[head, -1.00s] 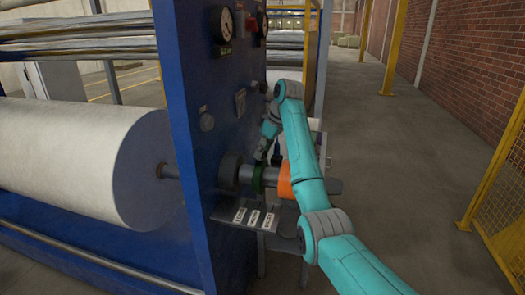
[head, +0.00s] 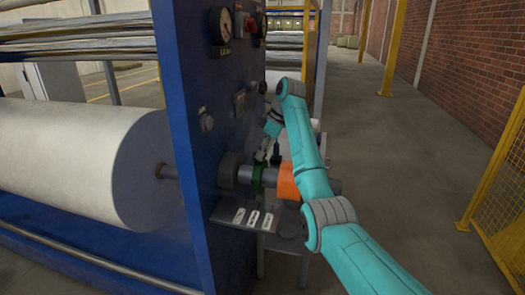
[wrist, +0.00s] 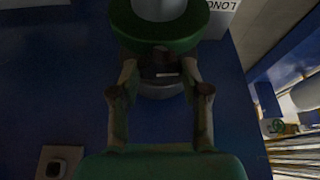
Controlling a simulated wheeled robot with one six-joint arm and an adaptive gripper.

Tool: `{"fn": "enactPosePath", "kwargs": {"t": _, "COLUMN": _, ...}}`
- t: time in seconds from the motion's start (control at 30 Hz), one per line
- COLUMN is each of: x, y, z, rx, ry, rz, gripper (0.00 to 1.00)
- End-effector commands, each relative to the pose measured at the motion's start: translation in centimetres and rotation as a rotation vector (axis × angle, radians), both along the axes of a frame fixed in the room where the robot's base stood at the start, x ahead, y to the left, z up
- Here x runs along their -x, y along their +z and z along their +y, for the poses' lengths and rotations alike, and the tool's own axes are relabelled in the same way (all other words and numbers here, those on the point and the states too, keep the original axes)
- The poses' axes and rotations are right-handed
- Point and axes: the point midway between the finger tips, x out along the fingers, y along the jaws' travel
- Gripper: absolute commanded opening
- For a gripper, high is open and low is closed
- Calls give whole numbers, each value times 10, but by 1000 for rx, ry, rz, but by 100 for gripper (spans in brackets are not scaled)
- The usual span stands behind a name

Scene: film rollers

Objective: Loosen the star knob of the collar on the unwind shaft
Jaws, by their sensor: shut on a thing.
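The unwind shaft (head: 245,175) sticks out of the blue machine panel, with a green collar (head: 257,180) on it. The collar (wrist: 160,40) also shows at the top of the wrist view. The star knob (wrist: 160,57) is a small dark shape at the collar's edge, mostly lost in shadow. My gripper (head: 262,158) is above the collar in the head view. In the wrist view my gripper's two fingers (wrist: 159,68) reach up on either side of the knob and are shut on it. The exact contact is too dark to see.
A small shelf with labels (head: 247,216) is below. The panel (head: 192,110) with gauges stands close on the left. The floor (head: 400,180) to the right is clear.

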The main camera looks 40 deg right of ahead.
Motion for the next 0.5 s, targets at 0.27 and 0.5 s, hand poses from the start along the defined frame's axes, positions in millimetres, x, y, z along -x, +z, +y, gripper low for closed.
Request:
{"fn": "enactPosePath", "kwargs": {"t": 0.27, "x": 0, "y": 0, "z": 0, "rx": 0, "ry": -1, "rz": 1, "gripper": 72}}
{"fn": "enactPosePath", "kwargs": {"t": 0.5, "x": 0, "y": 0, "z": 0, "rx": 0, "ry": -1, "rz": 0, "gripper": 72}}
